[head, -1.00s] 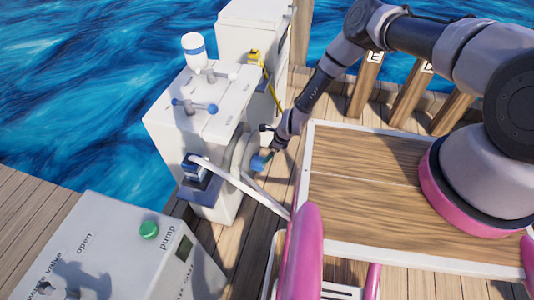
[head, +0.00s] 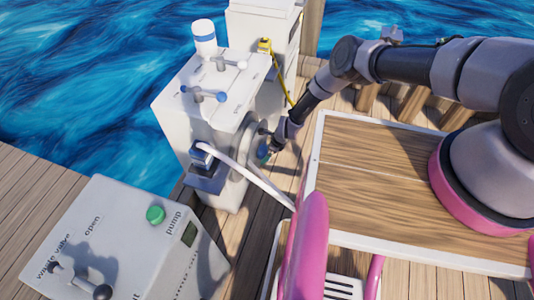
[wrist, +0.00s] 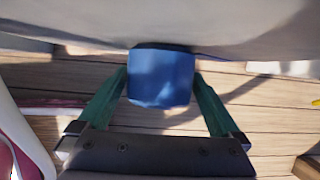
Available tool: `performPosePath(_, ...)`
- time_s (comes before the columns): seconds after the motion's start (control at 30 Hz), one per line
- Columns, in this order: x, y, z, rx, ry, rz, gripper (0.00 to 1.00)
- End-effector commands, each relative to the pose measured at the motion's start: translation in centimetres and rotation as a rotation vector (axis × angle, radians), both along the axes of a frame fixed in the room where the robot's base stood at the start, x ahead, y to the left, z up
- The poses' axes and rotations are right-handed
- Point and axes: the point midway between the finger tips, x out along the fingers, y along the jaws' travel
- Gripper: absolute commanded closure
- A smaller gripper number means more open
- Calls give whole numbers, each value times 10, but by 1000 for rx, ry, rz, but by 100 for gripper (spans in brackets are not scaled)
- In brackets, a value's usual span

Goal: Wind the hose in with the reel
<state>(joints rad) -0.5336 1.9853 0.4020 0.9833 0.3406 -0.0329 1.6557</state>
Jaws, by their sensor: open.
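The hose reel (head: 237,158) is a pale disc on the right side of the white cabinet (head: 176,108). It is partly hidden by the hose and my gripper. The white hose (head: 268,188) runs from a blue holder (head: 203,158) across the reel, down toward the deck at the right. The reel's blue crank handle (head: 263,152) also shows large in the wrist view (wrist: 160,78). My gripper (wrist: 160,76) is open, with its green fingers on both sides of the handle and visible gaps. In the head view, my gripper (head: 268,147) is at the handle, its fingers mostly hidden.
A pump box (head: 135,240) with a green button stands at lower left. A wooden-topped table (head: 400,190) is close on the right. A second white cabinet (head: 262,30) with a yellow hose stands behind. Water lies beyond the deck.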

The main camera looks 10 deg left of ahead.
Motion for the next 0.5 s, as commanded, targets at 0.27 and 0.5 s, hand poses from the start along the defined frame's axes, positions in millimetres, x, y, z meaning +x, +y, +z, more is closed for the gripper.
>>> performPosePath(0.27,0,0,0,0,0,0,54)
performPosePath(0.5,-1,0,0,-2,-11,0,67)
